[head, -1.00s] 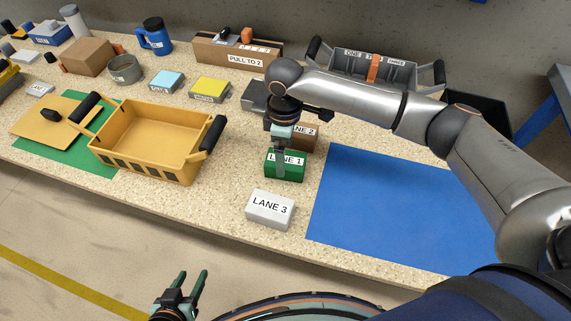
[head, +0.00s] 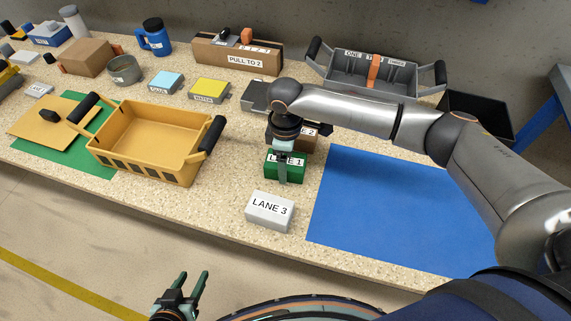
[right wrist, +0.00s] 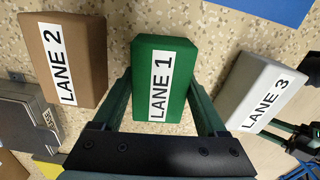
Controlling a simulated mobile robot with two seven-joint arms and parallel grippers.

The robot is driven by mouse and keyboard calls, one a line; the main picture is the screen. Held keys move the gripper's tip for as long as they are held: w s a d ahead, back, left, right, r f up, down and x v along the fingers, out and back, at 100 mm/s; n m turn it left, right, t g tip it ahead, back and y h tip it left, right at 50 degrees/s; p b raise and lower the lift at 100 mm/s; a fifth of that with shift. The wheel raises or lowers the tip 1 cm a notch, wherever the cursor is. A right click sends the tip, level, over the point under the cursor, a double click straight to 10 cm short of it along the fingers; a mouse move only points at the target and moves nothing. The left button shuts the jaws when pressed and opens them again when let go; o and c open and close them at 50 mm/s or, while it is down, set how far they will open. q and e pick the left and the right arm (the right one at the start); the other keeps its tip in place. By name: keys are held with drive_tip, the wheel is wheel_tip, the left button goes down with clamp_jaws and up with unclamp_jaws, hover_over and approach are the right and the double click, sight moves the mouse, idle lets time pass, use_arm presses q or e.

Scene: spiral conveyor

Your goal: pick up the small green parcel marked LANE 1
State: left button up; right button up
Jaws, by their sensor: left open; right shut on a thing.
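The small green parcel marked LANE 1 (head: 297,168) stands on the speckled counter, its label partly covered by my right gripper in the head view. In the right wrist view the green parcel (right wrist: 174,60) lies between the two fingers of my right gripper (right wrist: 160,88), its label readable. The right gripper (head: 284,172) is shut on the parcel, which appears to rest on the counter still. My left gripper (head: 190,287) is open and empty in front of the counter, at the bottom of the head view.
A white LANE 3 parcel (head: 270,210) is in front of the green one, and a brown LANE 2 parcel (head: 305,137) behind it. A blue mat (head: 390,210) lies bare to the right. A yellow tote (head: 150,135) stands left; a grey divided tote (head: 350,75) stands behind.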

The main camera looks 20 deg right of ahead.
drive_tip(key=c, duration=0.6)
drive_tip(key=shift+r, duration=0.1)
